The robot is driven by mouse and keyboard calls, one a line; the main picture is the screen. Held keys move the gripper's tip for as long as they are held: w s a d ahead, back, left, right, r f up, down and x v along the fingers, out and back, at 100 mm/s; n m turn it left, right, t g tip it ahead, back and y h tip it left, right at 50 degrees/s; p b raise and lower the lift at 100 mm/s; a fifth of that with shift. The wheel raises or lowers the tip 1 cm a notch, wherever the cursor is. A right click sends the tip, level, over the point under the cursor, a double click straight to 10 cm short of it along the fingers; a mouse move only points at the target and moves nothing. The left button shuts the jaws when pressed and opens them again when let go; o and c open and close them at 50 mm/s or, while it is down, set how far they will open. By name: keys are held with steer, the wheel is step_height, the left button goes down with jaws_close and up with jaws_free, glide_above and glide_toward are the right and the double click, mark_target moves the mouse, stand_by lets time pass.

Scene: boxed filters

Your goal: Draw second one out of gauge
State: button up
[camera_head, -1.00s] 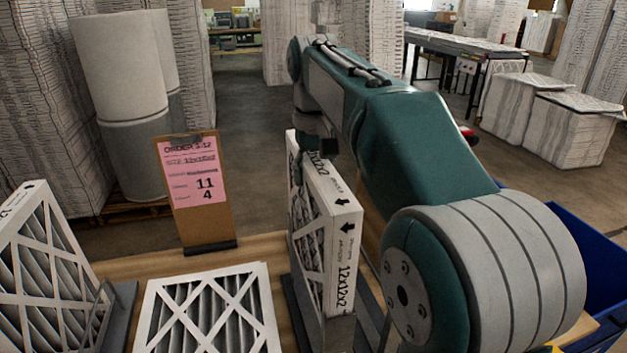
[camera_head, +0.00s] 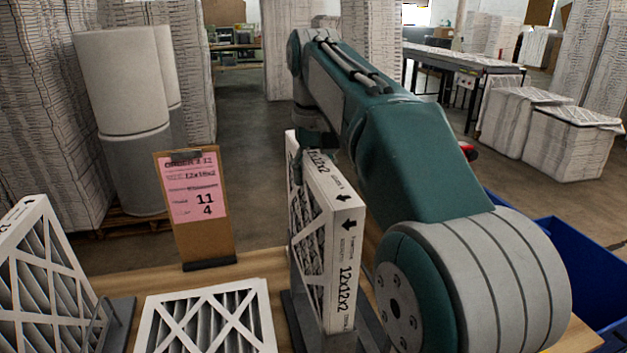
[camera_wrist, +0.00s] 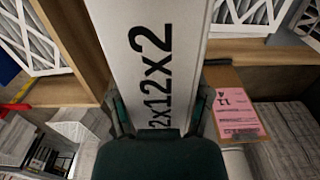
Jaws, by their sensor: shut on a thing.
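A white boxed filter marked 12x12x2 (camera_head: 343,262) stands upright in a dark grey gauge (camera_head: 297,318) on the wooden table. My gripper (camera_head: 312,160) is shut on this filter at its upper far edge, partly hidden by my arm in the head view. In the wrist view the gripper's fingers (camera_wrist: 160,112) sit on either side of the filter's printed edge (camera_wrist: 150,50). Whether a further filter stands behind it in the gauge is hidden. The filter's lower end is still within the gauge.
Another filter (camera_head: 38,270) stands tilted in a grey holder (camera_head: 118,318) at left. One filter (camera_head: 208,318) lies flat between them. A clipboard with a pink order sheet (camera_head: 194,190) stands behind. A blue bin (camera_head: 570,265) is at right.

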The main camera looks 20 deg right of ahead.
mark_target(314, 156)
steer(key=shift+r, duration=2.5)
